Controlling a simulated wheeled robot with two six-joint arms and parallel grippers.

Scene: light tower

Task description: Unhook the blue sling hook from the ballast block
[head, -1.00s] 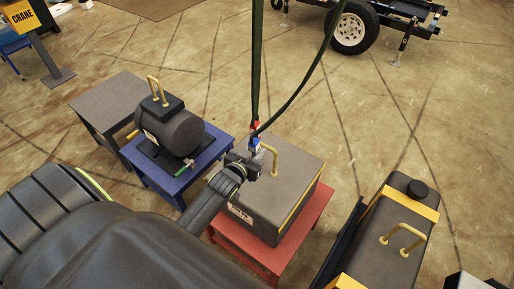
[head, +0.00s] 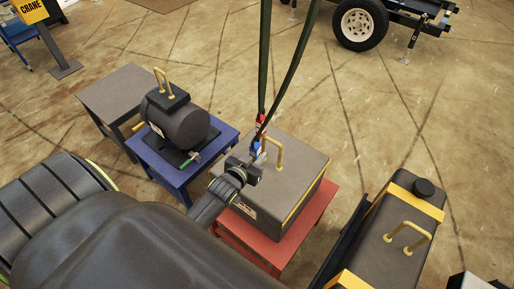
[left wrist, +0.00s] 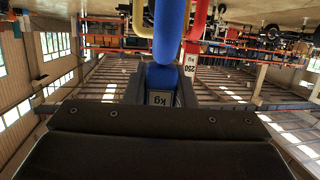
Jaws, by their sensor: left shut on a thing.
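The ballast block (head: 290,185) is a dark grey box with a yellow lifting handle (head: 280,152) on top. The blue sling hook (head: 256,149) hangs at the handle's left side, below a red hook (head: 261,121) and dark green slings (head: 264,60). My left gripper (head: 252,164) is shut on the blue hook. The left wrist view shows the blue hook (left wrist: 169,35) rising large from between the fingers (left wrist: 164,88), with the red hook (left wrist: 197,22) beside it. I cannot tell whether the blue hook's tip is clear of the handle. My right gripper is out of view.
The block stands on a red stand (head: 317,212). A dark motor (head: 180,121) sits on a blue stand (head: 174,177) to the left, beside a grey table (head: 112,88). A dark tank (head: 385,245) with yellow straps is at right. A trailer wheel (head: 360,24) is behind.

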